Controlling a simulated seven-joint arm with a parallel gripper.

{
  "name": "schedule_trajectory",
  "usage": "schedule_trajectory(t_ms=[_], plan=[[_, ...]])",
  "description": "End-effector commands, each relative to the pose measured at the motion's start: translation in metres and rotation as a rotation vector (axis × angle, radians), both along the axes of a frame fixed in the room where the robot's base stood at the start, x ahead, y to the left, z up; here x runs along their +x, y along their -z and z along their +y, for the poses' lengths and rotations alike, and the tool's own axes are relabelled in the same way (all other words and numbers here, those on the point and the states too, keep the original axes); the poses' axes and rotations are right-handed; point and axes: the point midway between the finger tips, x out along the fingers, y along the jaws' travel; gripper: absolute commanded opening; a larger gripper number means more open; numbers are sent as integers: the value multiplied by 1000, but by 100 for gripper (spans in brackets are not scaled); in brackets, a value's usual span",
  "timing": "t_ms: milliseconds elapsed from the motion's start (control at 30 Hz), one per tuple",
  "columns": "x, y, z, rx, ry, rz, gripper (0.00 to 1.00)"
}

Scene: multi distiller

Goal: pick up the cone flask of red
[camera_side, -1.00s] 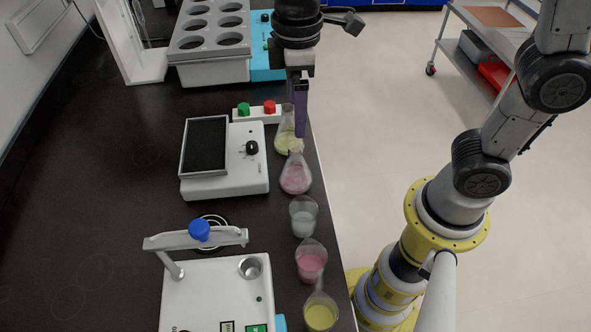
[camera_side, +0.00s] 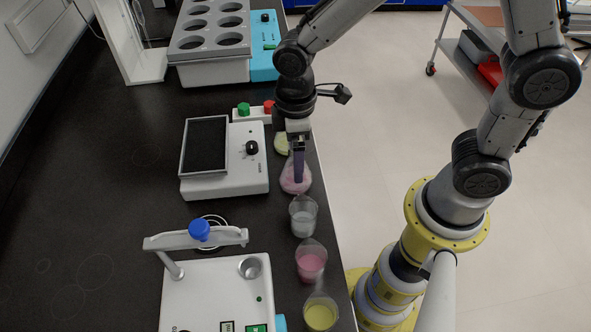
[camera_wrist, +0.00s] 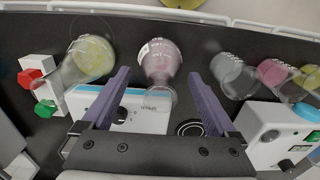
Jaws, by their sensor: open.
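The conical flask of red liquid (camera_side: 295,183) stands on the black bench near its right edge, its upper part hidden by my gripper (camera_side: 298,170) in the side view. In the wrist view the red flask (camera_wrist: 160,62) lies ahead of and between the two purple fingers of my gripper (camera_wrist: 162,88). The fingers are spread apart with nothing between their tips that I can see touching. A conical flask of yellow-green liquid (camera_wrist: 92,60) stands beside it, mostly hidden behind my arm in the side view (camera_side: 281,146).
Beakers of clear (camera_side: 303,219), pink (camera_side: 311,264) and yellow (camera_side: 321,314) liquid line the bench edge nearer the camera. A white device with a black plate (camera_side: 228,178) stands left of the red flask. A red and green button box (camera_side: 252,114) is behind.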

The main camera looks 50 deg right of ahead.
Motion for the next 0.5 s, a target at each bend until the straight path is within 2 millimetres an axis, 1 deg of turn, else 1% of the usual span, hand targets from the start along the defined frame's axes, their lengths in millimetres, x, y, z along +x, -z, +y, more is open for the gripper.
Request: schedule_trajectory(t_ms=[33, 100, 333, 367, 500], plan=[[-1, 5, 0, -1, 0, 3, 93], [0, 9, 0, 0, 0, 0, 93], [0, 10, 0, 0, 0, -1, 93], [0, 10, 0, 0, 0, -1, 89], [0, 10, 0, 0, 0, -1, 64]])
